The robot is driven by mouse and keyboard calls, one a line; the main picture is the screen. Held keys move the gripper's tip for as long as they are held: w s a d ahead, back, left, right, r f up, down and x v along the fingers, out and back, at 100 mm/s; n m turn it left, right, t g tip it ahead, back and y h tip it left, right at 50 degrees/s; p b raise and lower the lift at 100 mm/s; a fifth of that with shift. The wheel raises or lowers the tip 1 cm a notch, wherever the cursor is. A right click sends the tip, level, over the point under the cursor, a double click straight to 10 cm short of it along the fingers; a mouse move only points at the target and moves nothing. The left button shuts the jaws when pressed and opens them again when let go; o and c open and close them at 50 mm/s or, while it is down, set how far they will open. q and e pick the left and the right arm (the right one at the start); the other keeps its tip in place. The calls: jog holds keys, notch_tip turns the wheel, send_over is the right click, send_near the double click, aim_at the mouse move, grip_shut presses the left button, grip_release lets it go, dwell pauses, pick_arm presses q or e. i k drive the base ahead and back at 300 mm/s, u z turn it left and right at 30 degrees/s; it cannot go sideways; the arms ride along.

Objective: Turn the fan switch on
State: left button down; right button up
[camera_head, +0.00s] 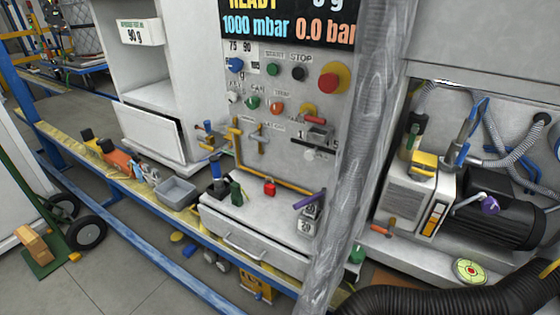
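A grey control panel stands in the middle of the head view. A small green knob (253,102) sits on it under a blurred label that may read "FAN" or similar; I cannot be sure. Its exact turn position is too small to tell. A white knob (235,98) is left of it and an orange knob (277,107) is right of it. Neither of my grippers is in view.
Above are a blue knob (235,65), a green button (272,69), a black button (298,73) and a large red button (329,82). A grey wrapped pipe (362,130) stands just right of the panel. A shelf with a drawer (255,246) juts out below.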

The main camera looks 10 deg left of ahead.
aim_at(253, 103)
jog(key=u, duration=0.55)
jog(key=i, duration=0.6)
jog(key=z, duration=1.35)
